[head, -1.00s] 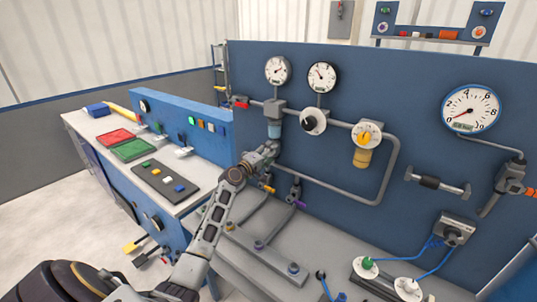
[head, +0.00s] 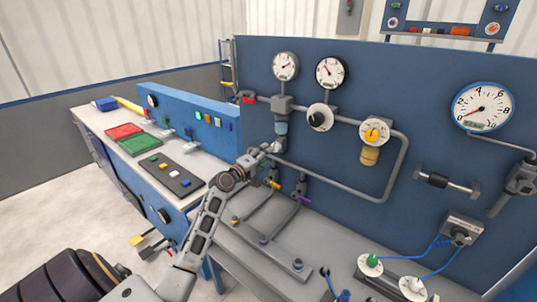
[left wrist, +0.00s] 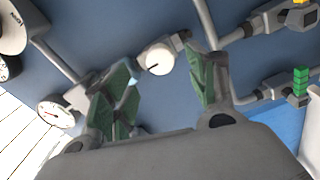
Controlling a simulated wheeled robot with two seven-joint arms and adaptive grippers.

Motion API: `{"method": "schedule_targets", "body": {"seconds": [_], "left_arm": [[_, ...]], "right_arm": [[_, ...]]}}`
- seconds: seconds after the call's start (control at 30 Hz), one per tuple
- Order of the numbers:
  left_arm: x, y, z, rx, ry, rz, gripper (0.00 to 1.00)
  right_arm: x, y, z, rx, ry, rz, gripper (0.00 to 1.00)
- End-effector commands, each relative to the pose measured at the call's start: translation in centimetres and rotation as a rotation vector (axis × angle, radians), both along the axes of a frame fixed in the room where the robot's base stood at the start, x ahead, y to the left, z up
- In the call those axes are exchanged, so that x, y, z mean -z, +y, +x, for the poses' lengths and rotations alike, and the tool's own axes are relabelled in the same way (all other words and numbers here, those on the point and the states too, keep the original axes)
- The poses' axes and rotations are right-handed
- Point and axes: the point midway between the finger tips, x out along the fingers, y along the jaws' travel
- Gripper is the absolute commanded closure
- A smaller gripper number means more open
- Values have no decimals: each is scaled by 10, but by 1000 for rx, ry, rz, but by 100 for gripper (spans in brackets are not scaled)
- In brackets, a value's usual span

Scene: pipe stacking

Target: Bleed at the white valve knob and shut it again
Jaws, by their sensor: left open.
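The white valve knob (left wrist: 160,59) shows in the left wrist view as a round white cap with a short dark line. It lies beyond and between the two green-padded fingers of my left gripper (left wrist: 166,80), with no visible contact. In the head view my left gripper (head: 268,150) is just below the blue-grey filter bowl (head: 281,128) on the blue panel. The gripper is open and nothing is between its pads. The knob cannot be made out clearly behind the gripper in the head view. My right gripper is not in view.
A grey pipe (head: 345,184) loops to the right of the gripper. A black-and-white regulator dial (head: 320,118) and a yellow-bowled unit (head: 370,155) are on the panel. Purple (head: 304,200) and yellow-handled valves sit close below. A bench with trays (head: 140,145) stands left.

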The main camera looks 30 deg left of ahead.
Motion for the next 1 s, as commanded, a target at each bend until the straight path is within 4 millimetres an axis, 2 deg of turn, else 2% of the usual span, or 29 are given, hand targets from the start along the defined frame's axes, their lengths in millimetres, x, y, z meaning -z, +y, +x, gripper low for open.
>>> {"method": "schedule_targets", "body": {"seconds": [0.5,1.0], "left_arm": [[1,3,-43,0,1,0,42],[0,4,-51,0,0,0,42]], "right_arm": [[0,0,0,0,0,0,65],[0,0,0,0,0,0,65]]}}
